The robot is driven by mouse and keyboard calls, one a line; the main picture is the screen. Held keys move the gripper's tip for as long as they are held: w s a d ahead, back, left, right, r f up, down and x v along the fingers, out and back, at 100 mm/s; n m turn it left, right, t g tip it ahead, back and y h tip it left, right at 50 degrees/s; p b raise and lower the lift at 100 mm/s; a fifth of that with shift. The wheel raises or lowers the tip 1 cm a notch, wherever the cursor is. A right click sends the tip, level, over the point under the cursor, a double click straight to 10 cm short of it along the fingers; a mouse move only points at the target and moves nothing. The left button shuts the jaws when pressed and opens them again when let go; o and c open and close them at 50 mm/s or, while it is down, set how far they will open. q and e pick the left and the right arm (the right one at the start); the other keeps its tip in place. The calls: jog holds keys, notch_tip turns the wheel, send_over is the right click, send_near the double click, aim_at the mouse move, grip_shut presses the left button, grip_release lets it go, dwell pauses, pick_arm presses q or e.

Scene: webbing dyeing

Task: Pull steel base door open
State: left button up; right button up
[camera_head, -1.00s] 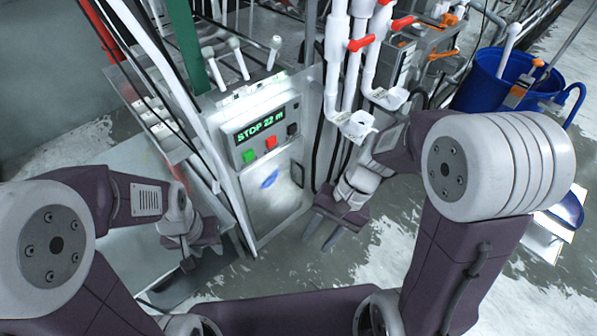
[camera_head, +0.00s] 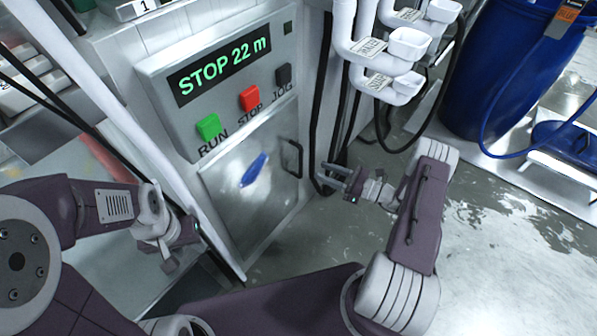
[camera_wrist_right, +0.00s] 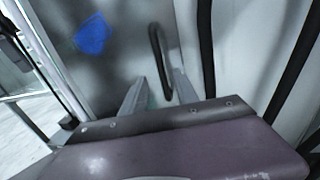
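The steel base door (camera_head: 235,205) is shut on the front of the cabinet, below the control panel, and has a blue mark on it. Its dark bar handle (camera_head: 292,158) is at the door's right edge. My right gripper (camera_head: 335,177) is just right of the handle, with its two fingers apart. In the right wrist view the handle (camera_wrist_right: 157,50) shows beyond and between the spread fingertips (camera_wrist_right: 158,85); contact cannot be seen. The door (camera_wrist_right: 110,55) fills the left middle there. My left gripper (camera_head: 182,250) hangs left of the door; its finger opening is unclear.
The panel (camera_head: 230,85) reads STOP 22 m, with green, red and black buttons. White pipes (camera_head: 385,60) and black hoses (camera_head: 328,100) run right of the cabinet. A blue barrel (camera_head: 510,75) stands at the right. Wet floor (camera_head: 500,230) is open at front right.

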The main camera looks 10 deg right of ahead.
jog(key=b, duration=0.3)
send_over(301, 175)
jog(key=shift+w, duration=0.4)
grip_shut()
dwell(1.1)
